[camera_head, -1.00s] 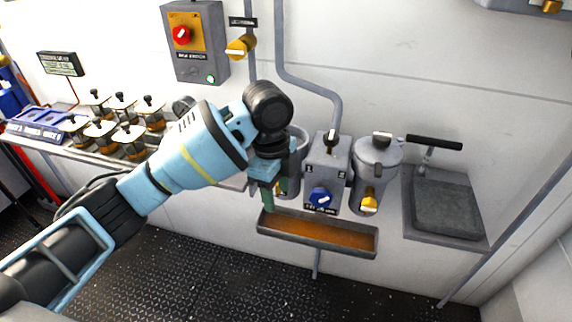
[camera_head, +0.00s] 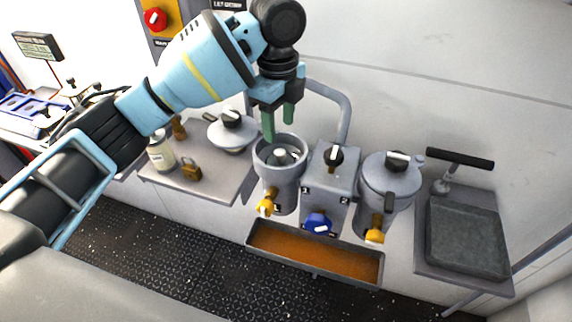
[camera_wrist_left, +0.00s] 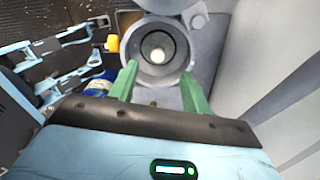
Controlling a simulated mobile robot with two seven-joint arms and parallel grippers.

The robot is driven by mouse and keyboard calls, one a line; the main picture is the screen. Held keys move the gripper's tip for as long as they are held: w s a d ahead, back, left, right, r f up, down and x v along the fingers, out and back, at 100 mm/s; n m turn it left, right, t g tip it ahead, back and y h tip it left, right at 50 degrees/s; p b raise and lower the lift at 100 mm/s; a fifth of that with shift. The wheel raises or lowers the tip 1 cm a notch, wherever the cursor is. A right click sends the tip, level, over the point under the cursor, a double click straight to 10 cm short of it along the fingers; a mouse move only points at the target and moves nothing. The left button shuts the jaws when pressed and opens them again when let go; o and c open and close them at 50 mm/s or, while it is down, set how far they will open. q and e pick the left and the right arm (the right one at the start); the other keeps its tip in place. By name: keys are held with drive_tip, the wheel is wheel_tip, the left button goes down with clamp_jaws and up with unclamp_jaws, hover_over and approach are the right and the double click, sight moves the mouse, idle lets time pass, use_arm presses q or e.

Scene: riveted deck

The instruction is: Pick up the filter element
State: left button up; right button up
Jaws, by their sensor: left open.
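The filter element (camera_head: 284,155) shows as a pale piece with a round top inside the open grey filter bowl (camera_head: 279,186). My right gripper is in neither view.
A grey valve block (camera_head: 327,185) with a blue knob and a lidded bowl (camera_head: 388,190) stand right of the open bowl. An orange-floored drip tray (camera_head: 314,275) is below. A loose lid (camera_head: 232,135), padlock (camera_head: 191,169) and bottle (camera_head: 160,153) sit on the left shelf.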

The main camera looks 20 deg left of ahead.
sight(279, 151)
use_arm(q)
drive_tip(key=shift+s, duration=0.2)
drive_tip(key=shift+s+f, duration=0.4)
drive_tip(key=shift+f, duration=0.45)
drive_tip(key=shift+w+f, duration=0.15)
drive_tip(key=shift+f, duration=0.35)
drive_tip(key=f, duration=0.4)
drive_tip(key=shift+w+f, duration=0.25)
drive_tip(key=shift+f, duration=0.15)
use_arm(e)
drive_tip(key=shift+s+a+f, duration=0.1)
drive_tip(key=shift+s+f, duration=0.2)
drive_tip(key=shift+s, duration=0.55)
use_arm(q)
clamp_jaws()
